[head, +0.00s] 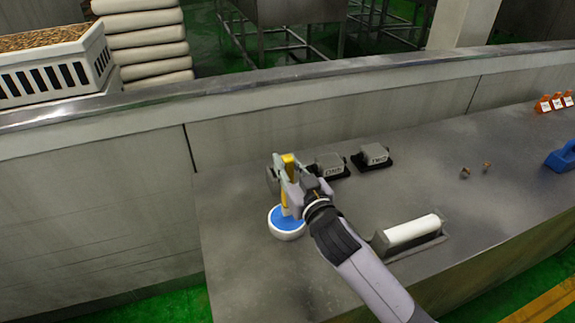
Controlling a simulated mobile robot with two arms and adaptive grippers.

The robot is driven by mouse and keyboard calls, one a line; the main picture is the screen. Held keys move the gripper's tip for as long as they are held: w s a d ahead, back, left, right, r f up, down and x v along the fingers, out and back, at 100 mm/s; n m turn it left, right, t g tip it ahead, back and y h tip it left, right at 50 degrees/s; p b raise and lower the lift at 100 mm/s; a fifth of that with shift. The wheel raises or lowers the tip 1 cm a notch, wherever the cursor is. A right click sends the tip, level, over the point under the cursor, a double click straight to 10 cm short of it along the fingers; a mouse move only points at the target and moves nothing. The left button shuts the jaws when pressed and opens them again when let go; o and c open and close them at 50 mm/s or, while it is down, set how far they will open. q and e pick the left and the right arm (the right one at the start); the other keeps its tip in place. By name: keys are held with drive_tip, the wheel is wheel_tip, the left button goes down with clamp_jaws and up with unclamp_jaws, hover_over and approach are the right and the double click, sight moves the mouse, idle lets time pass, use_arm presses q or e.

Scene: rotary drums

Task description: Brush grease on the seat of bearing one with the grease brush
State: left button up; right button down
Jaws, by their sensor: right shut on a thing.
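My right gripper (290,179) is shut on the grease brush (288,163), which has a yellow handle and stands roughly upright. The brush's lower end reaches down to a white round pot (287,235) with blue grease (279,222) in it. I cannot tell whether the tip touches the grease. Two grey bearing housings on black bases, one nearer (330,162) and one farther right (374,155), sit just right of the gripper. Their markings are too small to read, so I cannot tell which is bearing one. My left gripper is out of view.
A white roller (411,230) lies in a grey holder right of my right forearm. Two small brown parts (465,172), a blue item (563,157) and several orange tags (556,102) are farther right on the grey bench (240,285). A low wall (90,165) runs behind.

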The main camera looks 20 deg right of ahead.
drive_tip(key=shift+r+p, duration=2.3)
drive_tip(key=shift+r, duration=0.4)
drive_tip(key=shift+f, duration=0.1)
drive_tip(key=shift+s, duration=0.1)
